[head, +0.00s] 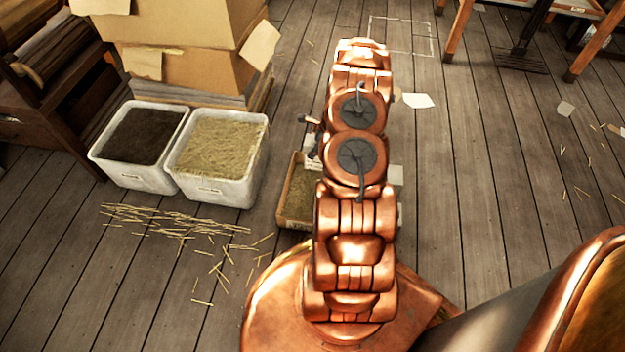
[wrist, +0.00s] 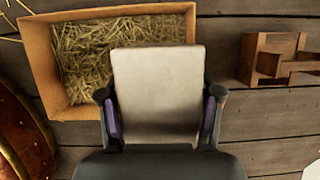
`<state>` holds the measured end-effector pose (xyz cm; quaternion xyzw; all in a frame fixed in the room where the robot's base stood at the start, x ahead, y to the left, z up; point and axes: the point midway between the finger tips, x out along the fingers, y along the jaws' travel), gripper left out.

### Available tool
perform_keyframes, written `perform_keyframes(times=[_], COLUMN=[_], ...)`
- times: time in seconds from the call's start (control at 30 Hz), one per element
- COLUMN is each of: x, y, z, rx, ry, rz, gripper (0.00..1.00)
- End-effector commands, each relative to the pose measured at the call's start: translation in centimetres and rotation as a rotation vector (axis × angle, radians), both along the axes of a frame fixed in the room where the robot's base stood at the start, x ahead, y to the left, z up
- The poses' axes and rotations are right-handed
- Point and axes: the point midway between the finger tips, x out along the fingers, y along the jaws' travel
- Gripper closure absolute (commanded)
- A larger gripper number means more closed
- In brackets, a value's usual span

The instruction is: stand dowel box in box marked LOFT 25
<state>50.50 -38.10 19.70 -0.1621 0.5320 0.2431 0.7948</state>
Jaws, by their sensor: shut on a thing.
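In the wrist view my gripper (wrist: 161,105) is shut on a pale, flat-faced box (wrist: 158,78), with one finger at each side of it. I take this to be the dowel box; no writing on it can be read. Behind it lies an open cardboard box (wrist: 38,62) with straw inside, and the held box covers part of its opening. I cannot tell whether the two touch. In the head view the straw-lined box (head: 284,215) stands on the floor, partly behind my arm. No LOFT 25 mark is legible. My gripper is hidden there by my arm.
Two white tubs, one with dark filling (head: 125,178) and one with straw (head: 205,186), stand left by stacked cartons (head: 185,62). Loose sticks (head: 170,217) litter the floor. A small wooden frame (wrist: 252,60) lies right in the wrist view. Floor on the head view's right is mostly clear.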

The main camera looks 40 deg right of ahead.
Motion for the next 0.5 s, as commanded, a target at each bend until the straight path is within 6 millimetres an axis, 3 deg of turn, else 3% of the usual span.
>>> perform_keyframes(times=[0.2,0.5], x=[0.0,0.0], y=[-0.1,0.0], z=[-3.9,-6.6], rx=[0.0,0.001], ry=[0.0,0.001], rz=[0.001,0.002], gripper=[0.88,0.88])
